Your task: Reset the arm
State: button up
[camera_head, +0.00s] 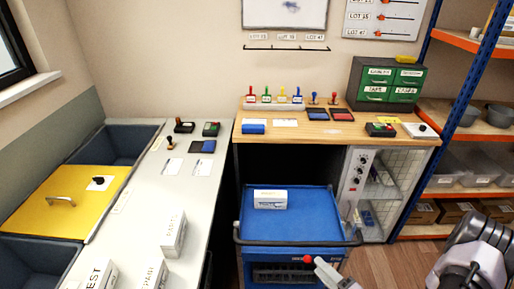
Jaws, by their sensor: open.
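Grey and white links of my arm (478,248) show at the lower right corner, over the wooden floor and clear of the furniture. The arm is cut off by the picture's edges.
The blue cart (262,226) carries a white box (270,199). A wooden bench (290,130) behind holds stamps, ink pads and green drawers (377,90). A white counter (196,193) with boxes and a yellow lid (68,197) lies left. Orange shelves (470,135) stand right.

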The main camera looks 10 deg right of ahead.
jog(key=w+a+r+n+g+y, duration=0.1)
jog(key=a+r+n+g+y, duration=0.5)
jog(key=a+r+n, duration=0.55)
jog(key=s+a+r+n+g+h, duration=0.1)
jog(key=s+a+r+n+g, duration=0.55)
jog(key=n, duration=0.85)
jog(key=s+r+n+t+h, duration=0.1)
jog(key=s+r+n+h, duration=0.2)
jog(key=n, duration=0.5)
jog(key=s+r+n+t+h+b, duration=0.1)
jog(key=s+r+n+t+h, duration=0.1)
jog(key=r+n+h, duration=0.4)
notch_tip(320, 180, up, 3)
jog(key=s+d+n, duration=0.1)
jog(key=n, duration=0.2)
jog(key=shift+s+f, duration=0.2)
jog(key=shift+s, duration=0.1)
